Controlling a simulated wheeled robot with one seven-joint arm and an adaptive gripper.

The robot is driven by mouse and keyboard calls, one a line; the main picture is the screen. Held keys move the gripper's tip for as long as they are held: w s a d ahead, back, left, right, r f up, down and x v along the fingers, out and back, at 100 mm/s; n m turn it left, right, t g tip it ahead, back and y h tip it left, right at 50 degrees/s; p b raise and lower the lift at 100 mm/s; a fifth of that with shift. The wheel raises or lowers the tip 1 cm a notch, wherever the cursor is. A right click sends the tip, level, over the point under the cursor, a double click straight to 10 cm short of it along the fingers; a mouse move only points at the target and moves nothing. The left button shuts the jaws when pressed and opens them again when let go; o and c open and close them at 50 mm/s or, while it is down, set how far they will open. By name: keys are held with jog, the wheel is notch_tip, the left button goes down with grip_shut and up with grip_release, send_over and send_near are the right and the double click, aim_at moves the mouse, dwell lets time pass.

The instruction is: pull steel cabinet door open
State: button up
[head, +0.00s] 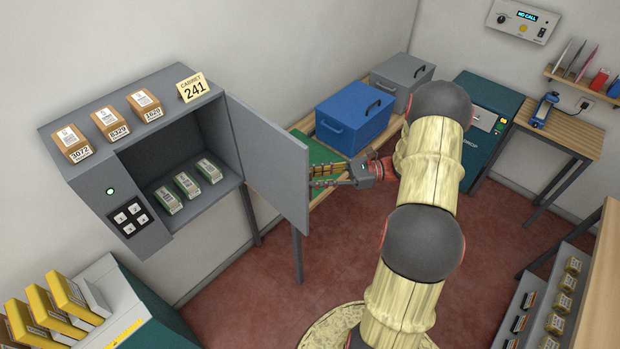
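The grey steel cabinet (75,188) is mounted at the left, with a "CABINET 241" card on top. Its door (272,163) stands wide open, swung out from the right side, and its inner face shows. My gripper (318,178) is on the far side of the door, by its free edge. The fingertips reach the door's edge in the picture and are partly hidden there. No handle is visible, so I cannot tell whether the fingers hold or touch anything.
Three small boxes (187,183) lie inside the cabinet, and three brown parcels (108,121) stand on top. A blue box (353,119) and a grey box (402,78) stand on a bench behind my gripper. Red floor (240,300) is clear below the door.

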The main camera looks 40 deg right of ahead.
jog(key=v, duration=1)
jog(key=shift+d, duration=0.2)
